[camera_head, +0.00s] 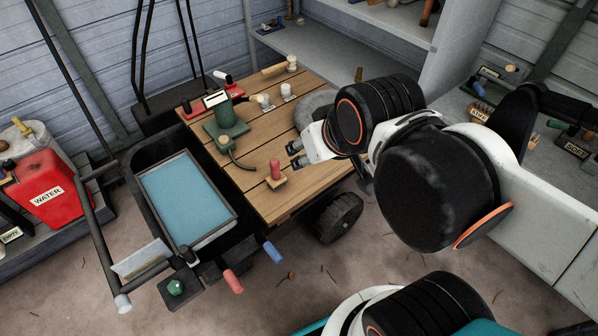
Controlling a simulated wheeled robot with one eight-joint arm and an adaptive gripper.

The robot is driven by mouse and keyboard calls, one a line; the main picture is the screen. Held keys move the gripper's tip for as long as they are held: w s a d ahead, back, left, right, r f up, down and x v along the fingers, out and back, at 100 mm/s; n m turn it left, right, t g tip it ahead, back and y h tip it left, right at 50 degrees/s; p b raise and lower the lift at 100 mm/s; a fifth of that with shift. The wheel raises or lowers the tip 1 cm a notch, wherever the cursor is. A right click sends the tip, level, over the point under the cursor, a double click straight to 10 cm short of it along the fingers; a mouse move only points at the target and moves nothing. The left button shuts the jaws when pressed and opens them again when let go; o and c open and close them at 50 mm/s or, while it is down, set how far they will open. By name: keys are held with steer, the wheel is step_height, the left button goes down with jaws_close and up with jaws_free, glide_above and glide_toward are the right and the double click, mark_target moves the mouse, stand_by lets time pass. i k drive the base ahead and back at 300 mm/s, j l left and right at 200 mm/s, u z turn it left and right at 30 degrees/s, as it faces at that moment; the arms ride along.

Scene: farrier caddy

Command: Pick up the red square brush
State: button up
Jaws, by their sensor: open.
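A small brush with a red upright handle and a square, light wooden base, the red square brush (275,174), stands on the wooden top of the cart (262,205) near its front edge. My gripper (295,155) is open and empty, just above and to the right of the brush in the picture. Its two dark fingers point left, apart from the brush. My arm covers the right part of the cart top.
A green device (226,124) with a dark hose stands left of the brush. White-topped pieces (287,92) and a wooden-handled tool (275,68) lie farther back. A blue-lined tray (186,200) is at the cart's left. A red water can (48,188) stands far left.

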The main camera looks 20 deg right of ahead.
mark_target(277, 178)
steer(key=l+u, duration=0.55)
steer(key=u, duration=0.15)
steer(key=l+u, duration=0.35)
